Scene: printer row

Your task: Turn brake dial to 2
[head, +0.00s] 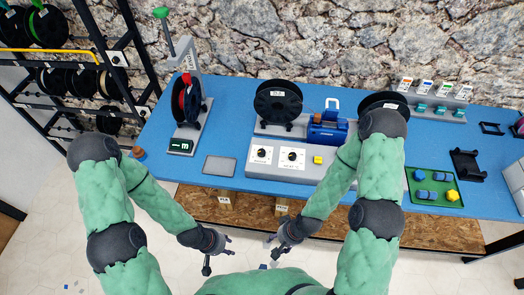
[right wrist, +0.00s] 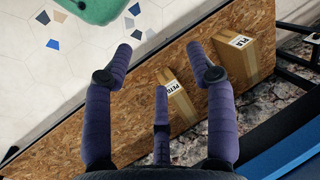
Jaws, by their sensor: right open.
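Two black dials on white plates sit on the front of the grey machine (head: 273,177) on the blue table: a left dial (head: 262,153) and a right dial (head: 291,156). Their lettering is too small to read, so I cannot tell which is the brake dial or where it points. My left gripper (head: 221,255) looks open and empty, in front of the table edge. My right gripper (head: 272,246) is open and empty, also short of the table and below the dials; its spread fingers show in the right wrist view (right wrist: 160,75). Neither gripper touches a dial.
A grey plate (head: 219,166) lies left. A green tray (head: 434,188) lies right. Boxes (right wrist: 245,58) stand on the wooden shelf below.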

